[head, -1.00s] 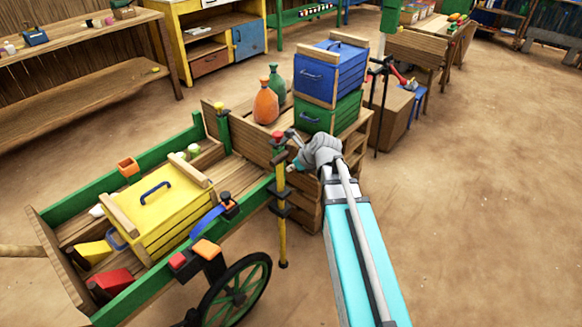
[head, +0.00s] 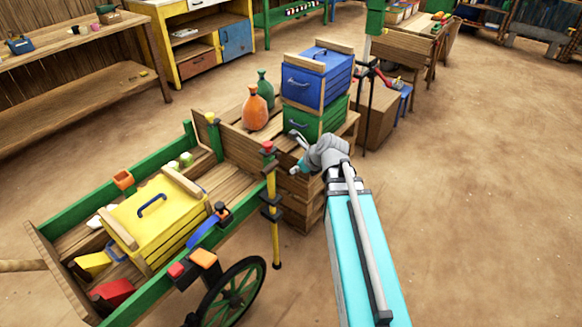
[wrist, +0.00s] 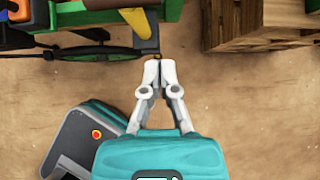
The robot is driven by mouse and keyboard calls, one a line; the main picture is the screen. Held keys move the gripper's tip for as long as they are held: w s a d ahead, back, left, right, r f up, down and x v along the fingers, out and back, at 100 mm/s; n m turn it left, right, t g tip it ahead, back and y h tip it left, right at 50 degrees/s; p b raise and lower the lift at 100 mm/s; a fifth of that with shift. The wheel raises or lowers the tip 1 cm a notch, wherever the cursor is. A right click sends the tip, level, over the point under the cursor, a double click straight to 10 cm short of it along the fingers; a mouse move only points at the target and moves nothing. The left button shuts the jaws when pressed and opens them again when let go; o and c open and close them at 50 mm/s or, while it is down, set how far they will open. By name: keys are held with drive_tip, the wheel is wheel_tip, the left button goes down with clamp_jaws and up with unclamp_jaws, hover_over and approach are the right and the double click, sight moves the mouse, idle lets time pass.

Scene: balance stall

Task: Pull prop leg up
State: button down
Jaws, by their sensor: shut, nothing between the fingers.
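The prop leg (head: 275,240) is a yellow pole with a red top, standing upright in dark brackets at the near right corner of the green-railed cart (head: 150,291). Its lower end reaches close to the ground; I cannot tell whether it touches. My gripper (head: 293,171) is right of the leg's upper part in the head view, apart from it. In the wrist view my gripper (wrist: 158,68) is shut and empty. A yellow piece with a dark end, probably the leg (wrist: 140,24), shows just ahead of the fingertips.
A wooden crate stand (head: 300,212) beside the cart bears green (head: 318,118) and blue (head: 312,86) boxes and two bottles. A spoked wheel (head: 235,292) is left of the leg. A yellow box (head: 160,222) lies in the cart. Open dirt floor is at right.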

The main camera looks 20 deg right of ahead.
drive_tip(key=shift+p+v, duration=0.4)
drive_tip(key=shift+v, duration=0.35)
drive_tip(key=s+a+f+n+g+h, duration=0.25)
drive_tip(key=s+n, duration=0.35)
drive_tip(key=n, duration=0.8)
drive_tip(key=s+a+f+n+g+h, duration=0.2)
drive_tip(key=s+a+n+g, duration=0.25)
drive_tip(key=n, duration=1.05)
wheel_tip(320, 180, up, 17)
drive_tip(key=p, duration=1.6)
drive_tip(key=shift+s+d+t, duration=0.3)
drive_tip(key=shift+s, duration=0.05)
drive_tip(key=shift+a+f, duration=0.1)
drive_tip(key=shift+a, duration=0.05)
